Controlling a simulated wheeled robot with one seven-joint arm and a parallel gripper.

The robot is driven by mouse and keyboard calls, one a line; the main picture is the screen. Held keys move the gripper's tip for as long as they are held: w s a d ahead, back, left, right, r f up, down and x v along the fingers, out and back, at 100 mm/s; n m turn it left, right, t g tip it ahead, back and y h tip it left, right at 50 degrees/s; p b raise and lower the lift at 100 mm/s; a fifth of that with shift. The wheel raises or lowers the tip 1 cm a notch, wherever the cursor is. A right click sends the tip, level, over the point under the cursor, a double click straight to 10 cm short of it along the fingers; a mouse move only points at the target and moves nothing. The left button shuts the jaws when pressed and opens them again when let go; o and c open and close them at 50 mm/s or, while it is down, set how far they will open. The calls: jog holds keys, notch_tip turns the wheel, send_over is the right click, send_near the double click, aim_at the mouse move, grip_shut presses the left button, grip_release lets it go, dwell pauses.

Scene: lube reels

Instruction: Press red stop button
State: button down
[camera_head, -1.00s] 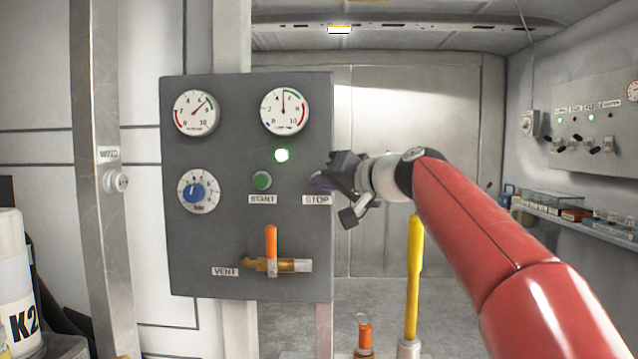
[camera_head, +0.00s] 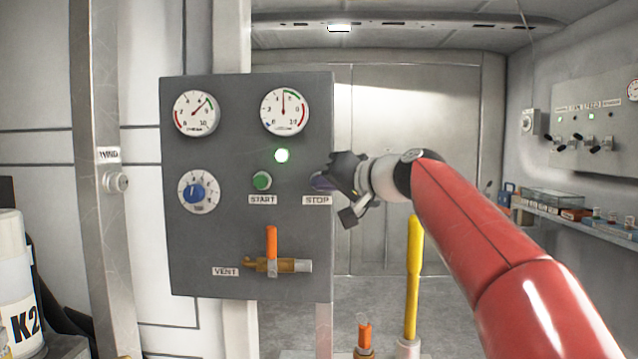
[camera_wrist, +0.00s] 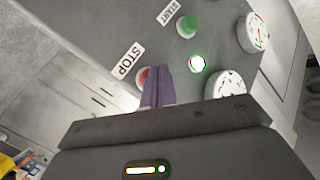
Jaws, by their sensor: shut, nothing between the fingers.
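The red stop button (camera_wrist: 143,76) shows in the wrist view beside the STOP label (camera_wrist: 127,61). It is partly covered by my gripper's fingers. My gripper (camera_wrist: 157,76) is shut and empty, its purple fingertips side by side over or against the button. I cannot tell whether they touch it. In the head view my gripper (camera_head: 322,182) is at the right edge of the grey panel (camera_head: 225,235), just above the STOP label (camera_head: 317,200), and hides the button there.
The green START button (camera_head: 262,180) is left of my gripper, with a lit green lamp (camera_head: 281,155) above. Two gauges, a blue knob (camera_head: 195,192) and an orange-handled vent valve (camera_head: 271,245) are on the same panel. A yellow post (camera_head: 413,275) stands below my arm.

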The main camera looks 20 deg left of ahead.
jog(key=shift+w+a+p, duration=0.1)
jog(key=shift+w+p, duration=0.2)
jog(key=shift+w, duration=0.1)
dwell(0.3)
jog(key=shift+s+d+b, duration=0.2)
jog(key=shift+s+b, duration=0.45)
jog(key=shift+s, duration=0.2)
jog(key=s+b, duration=0.1)
jog(key=s, duration=0.1)
jog(key=s+d+b, duration=0.1)
jog(key=s+b, duration=0.1)
jog(key=s, duration=0.1)
jog(key=shift+d, duration=0.1)
jog(key=shift+w, duration=0.1)
dwell(0.6)
